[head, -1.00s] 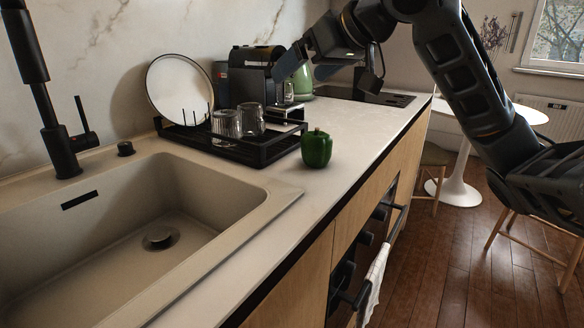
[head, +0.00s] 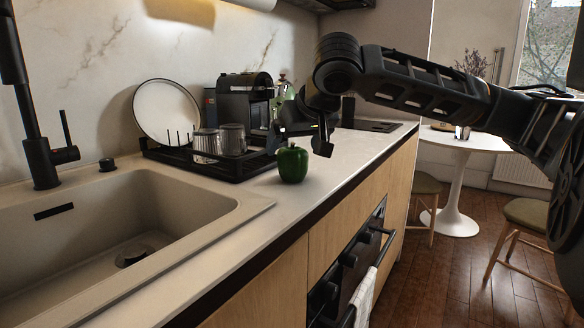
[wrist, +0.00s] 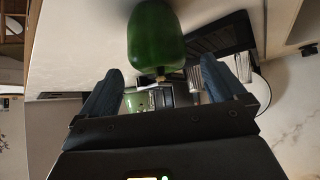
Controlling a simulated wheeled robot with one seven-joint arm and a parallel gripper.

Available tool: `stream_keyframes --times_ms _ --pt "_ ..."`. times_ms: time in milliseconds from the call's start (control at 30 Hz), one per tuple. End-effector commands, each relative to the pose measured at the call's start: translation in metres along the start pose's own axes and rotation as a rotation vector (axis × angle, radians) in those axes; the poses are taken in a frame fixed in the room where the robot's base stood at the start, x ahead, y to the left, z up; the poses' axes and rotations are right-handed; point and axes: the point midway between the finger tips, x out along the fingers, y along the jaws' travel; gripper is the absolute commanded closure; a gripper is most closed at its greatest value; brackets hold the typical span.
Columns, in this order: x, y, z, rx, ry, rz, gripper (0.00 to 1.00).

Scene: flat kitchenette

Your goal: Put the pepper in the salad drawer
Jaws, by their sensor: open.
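A green pepper (head: 293,163) stands upright on the white countertop, just in front of the black dish rack. In the wrist view the pepper (wrist: 156,38) lies beyond the fingertips, roughly centred between them. My gripper (head: 304,140) is open and empty, just behind and above the pepper in the head view. In the wrist view its two fingers (wrist: 166,80) are spread wide apart. I cannot tell whether a finger touches the pepper. No salad drawer can be made out in these views.
The black dish rack (head: 238,168) holds a white plate (head: 167,108) and glasses (head: 207,143). A coffee machine (head: 245,105) stands behind it. The sink (head: 100,235) and tap (head: 40,150) are at left. An oven with handle (head: 378,245) and a towel (head: 364,300) sits below the counter.

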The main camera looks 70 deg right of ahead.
Motion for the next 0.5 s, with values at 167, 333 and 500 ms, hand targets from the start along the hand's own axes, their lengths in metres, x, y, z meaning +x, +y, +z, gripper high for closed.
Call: stream_keyframes --times_ms 167,333,500 --pt "0.022 0.000 0.001 0.000 0.000 0.001 0.03" --pt "0.026 0.000 0.000 -0.001 0.001 0.000 0.03" --pt "0.025 -0.001 0.000 -0.001 0.001 0.000 0.06"
